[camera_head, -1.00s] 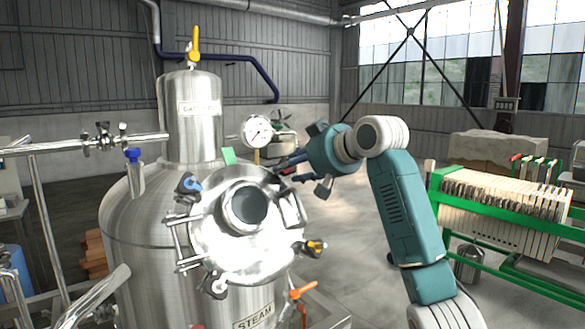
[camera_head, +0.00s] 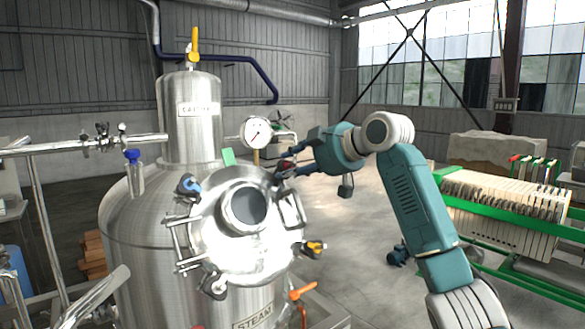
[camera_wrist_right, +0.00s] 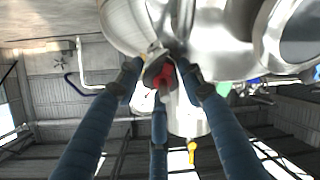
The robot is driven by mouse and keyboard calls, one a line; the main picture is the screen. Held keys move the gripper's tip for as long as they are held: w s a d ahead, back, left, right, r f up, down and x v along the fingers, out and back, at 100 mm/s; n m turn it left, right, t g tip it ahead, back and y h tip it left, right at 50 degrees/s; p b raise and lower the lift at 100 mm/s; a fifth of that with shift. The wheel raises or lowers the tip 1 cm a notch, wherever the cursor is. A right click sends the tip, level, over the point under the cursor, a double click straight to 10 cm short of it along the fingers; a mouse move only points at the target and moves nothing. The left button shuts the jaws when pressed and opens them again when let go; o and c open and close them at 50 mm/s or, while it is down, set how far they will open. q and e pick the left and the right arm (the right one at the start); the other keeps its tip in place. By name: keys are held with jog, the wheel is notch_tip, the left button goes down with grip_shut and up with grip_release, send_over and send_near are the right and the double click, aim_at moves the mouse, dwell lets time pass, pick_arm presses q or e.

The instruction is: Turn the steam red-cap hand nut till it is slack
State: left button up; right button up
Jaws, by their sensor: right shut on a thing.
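The steam vessel (camera_head: 140,250) is a shiny steel tank with a "STEAM" label (camera_head: 254,316) low on its front. Its tilted round lid (camera_head: 222,252) is closed. The red-cap hand nut (camera_wrist_right: 166,76) is at the lid's upper right rim; in the head view it is mostly hidden by my gripper. My right gripper (camera_head: 284,169) is shut on this nut, with its dark fingers around it in the wrist view. How tight the nut is cannot be seen. My left gripper is not in view.
Other hand nuts on the lid have blue (camera_head: 190,185), yellow (camera_head: 314,247) and whitish (camera_head: 215,285) caps. A pressure gauge (camera_head: 256,131) stands just behind my gripper. An orange-handled valve (camera_head: 301,291) is low at the front. A green-framed filter press (camera_head: 505,212) stands at right.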

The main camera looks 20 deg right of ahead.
jog(key=n, duration=0.5)
jog(key=shift+f+g, duration=0.35)
jog(key=shift+g, duration=0.05)
jog(key=n, duration=0.3)
jog(key=shift+w+r+n+g, duration=0.1)
jog(key=shift+n+g, duration=0.3)
jog(key=n, duration=0.4)
jog(key=shift+r+g, duration=0.15)
jog(key=shift+g, duration=0.25)
jog(key=shift+c, duration=0.2)
jog(key=shift+r+n, duration=0.15)
jog(key=shift+n, duration=0.85)
jog(key=shift+r+n, duration=0.1)
jog(key=shift+n, duration=0.9)
jog(key=shift+d, duration=0.1)
jog(key=shift+w+r, duration=0.1)
jog(key=o, duration=1.1)
jog(key=shift+o, duration=0.2)
jog(key=shift+w+d, duration=0.1)
jog(key=shift+d, duration=0.1)
